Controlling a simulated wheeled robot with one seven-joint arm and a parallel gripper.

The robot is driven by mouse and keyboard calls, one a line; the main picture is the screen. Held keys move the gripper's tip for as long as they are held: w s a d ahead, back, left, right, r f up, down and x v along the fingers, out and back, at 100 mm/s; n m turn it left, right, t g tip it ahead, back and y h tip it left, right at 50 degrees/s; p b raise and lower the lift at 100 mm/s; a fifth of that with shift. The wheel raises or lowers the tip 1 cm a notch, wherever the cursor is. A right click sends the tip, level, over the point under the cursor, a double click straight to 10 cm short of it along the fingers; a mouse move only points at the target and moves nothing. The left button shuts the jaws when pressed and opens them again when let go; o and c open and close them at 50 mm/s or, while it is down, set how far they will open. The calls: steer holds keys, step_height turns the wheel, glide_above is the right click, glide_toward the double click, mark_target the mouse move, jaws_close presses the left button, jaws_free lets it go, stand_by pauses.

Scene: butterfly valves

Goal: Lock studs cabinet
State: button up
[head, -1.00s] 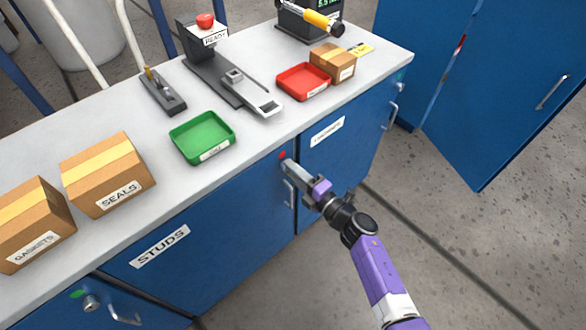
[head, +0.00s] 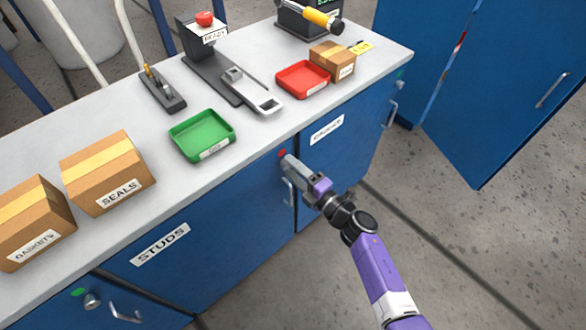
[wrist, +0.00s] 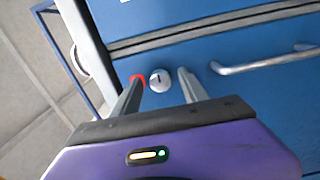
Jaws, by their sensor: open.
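The studs cabinet is a blue door below the worktop with a white STUDS label (head: 160,244). A red mark (head: 282,153) shows at its upper right corner, near the upright door handle (head: 289,191). My gripper (head: 288,161) is at that corner and covers the lock in the head view. In the wrist view the round silver lock (wrist: 160,80) with a dark slot appears between the fingertips of my open gripper (wrist: 159,78). The red mark (wrist: 137,79) is beside it, partly behind the left finger. Contact with the lock cannot be told.
The worktop above holds a green tray (head: 202,136), a red tray (head: 302,79) and boxes, including the SEALS box (head: 107,173). The handle (wrist: 265,61) projects close to my right finger. An open blue door (head: 510,90) stands at right. Floor in front is clear.

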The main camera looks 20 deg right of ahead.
steer(key=v, duration=0.7)
steer(key=shift+s, duration=0.35)
steer(key=shift+d, duration=0.1)
steer(key=s+d+r+m+t+h, duration=0.3)
steer(key=s+r+m+h, duration=0.1)
steer(key=r+m, duration=0.4)
steer(key=s+a+r+m+g, duration=0.1)
steer(key=s+a+r+m, duration=0.1)
steer(key=s, duration=0.8)
steer(key=s+a+r+m+g+h, duration=0.1)
steer(key=s+a+r+m+g, duration=0.1)
steer(key=s+r+m, duration=0.2)
steer(key=s+a+r+m+g, duration=0.2)
steer(key=s+m, duration=0.5)
steer(key=s, duration=1)
steer(key=shift+s+r+h, duration=0.3)
steer(key=shift+s+r, duration=0.1)
steer(key=shift+r, duration=0.2)
